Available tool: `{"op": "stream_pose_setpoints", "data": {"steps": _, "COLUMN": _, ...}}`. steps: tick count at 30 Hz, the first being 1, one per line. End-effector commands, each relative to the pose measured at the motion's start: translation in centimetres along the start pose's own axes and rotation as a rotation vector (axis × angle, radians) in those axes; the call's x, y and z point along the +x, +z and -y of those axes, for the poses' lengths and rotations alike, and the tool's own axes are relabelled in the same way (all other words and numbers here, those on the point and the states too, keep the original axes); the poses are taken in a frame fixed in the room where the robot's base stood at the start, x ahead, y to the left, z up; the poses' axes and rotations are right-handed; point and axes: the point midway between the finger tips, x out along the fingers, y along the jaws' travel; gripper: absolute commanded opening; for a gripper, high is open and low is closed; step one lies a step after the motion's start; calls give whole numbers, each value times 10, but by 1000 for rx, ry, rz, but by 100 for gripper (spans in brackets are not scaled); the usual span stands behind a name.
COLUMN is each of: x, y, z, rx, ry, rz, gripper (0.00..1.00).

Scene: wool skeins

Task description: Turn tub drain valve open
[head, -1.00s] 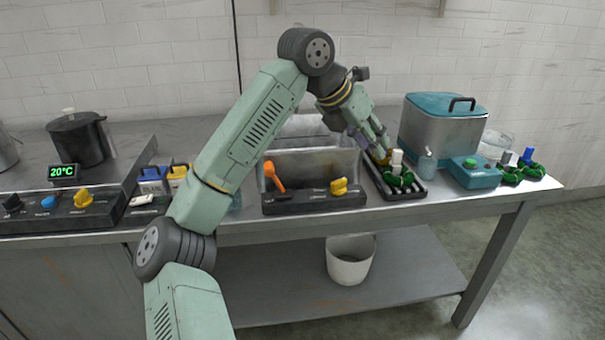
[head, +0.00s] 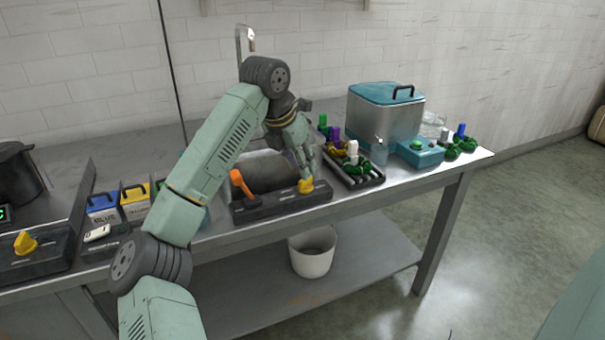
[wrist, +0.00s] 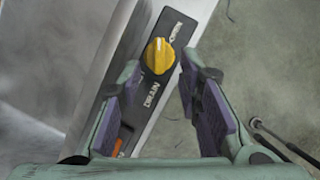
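The drain valve is a yellow knob (head: 306,186) on the dark panel (head: 270,206) along the front of the metal tub (head: 270,165). In the wrist view the yellow knob (wrist: 158,56) sits beside the word DRAIN, with smaller lettering at the panel's far end that I cannot read surely. My gripper (head: 304,168) is just above the knob in the head view. In the wrist view my gripper (wrist: 163,80) has its purple-padded fingers spread, with the knob showing between and beyond the tips. Nothing is held. I cannot tell whether a finger touches the knob.
An orange lever (head: 241,184) stands at the left of the same panel. A rack (head: 372,183) with coloured skeins and pegs is close on the right, then a teal-lidded steel tank (head: 383,125). A white bucket (head: 312,262) stands on the lower shelf.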

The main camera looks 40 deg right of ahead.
Motion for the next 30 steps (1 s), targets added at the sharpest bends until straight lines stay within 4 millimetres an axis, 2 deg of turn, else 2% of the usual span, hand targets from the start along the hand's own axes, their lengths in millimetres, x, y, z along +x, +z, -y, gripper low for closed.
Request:
{"op": "stream_pose_setpoints", "data": {"steps": 3, "x": 21, "y": 1, "z": 1, "rx": 0, "ry": -3, "rz": 1, "gripper": 32}}
{"op": "stream_pose_setpoints", "data": {"steps": 9, "x": 44, "y": 0, "z": 0, "rx": -1, "ry": -2, "rz": 1, "gripper": 32}}
{"op": "stream_pose_setpoints", "data": {"steps": 20, "x": 50, "y": 0, "z": 0, "rx": 0, "ry": 0, "rz": 2, "gripper": 32}}
{"op": "stream_pose_setpoints", "data": {"steps": 30, "x": 50, "y": 0, "z": 0, "rx": -1, "ry": 1, "rz": 1, "gripper": 10}}
